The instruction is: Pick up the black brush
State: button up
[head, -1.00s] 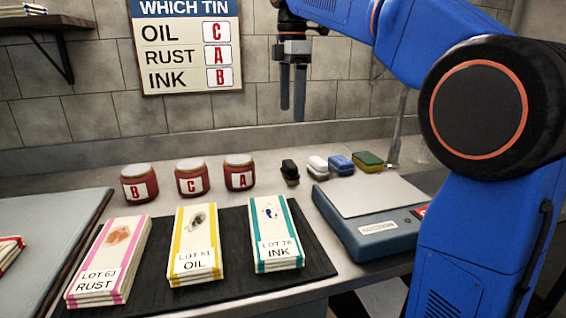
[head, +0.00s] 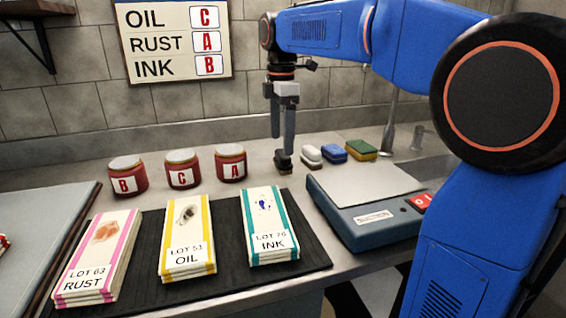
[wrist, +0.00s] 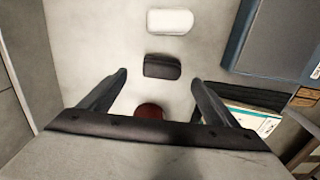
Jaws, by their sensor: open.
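The black brush (head: 284,168) lies on the grey counter, right of the tins. In the head view, my gripper's fingers (head: 282,148) hang straight down over it and hide part of it. The black brush (wrist: 162,67) shows whole in the wrist view, lying across the picture near the fingertips. My gripper (wrist: 159,78) is open, one finger to each side, with nothing held. How high the tips are above the brush is hard to tell.
Tin A (head: 231,163) is close left. A suction box (head: 365,222) and a black mat (head: 145,285) with cloth stacks lie nearer.

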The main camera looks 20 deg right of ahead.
aim_at(283, 161)
jog(key=shift+s+d+f, duration=0.15)
jog(key=shift+f, duration=2.6)
jog(key=c, duration=1.1)
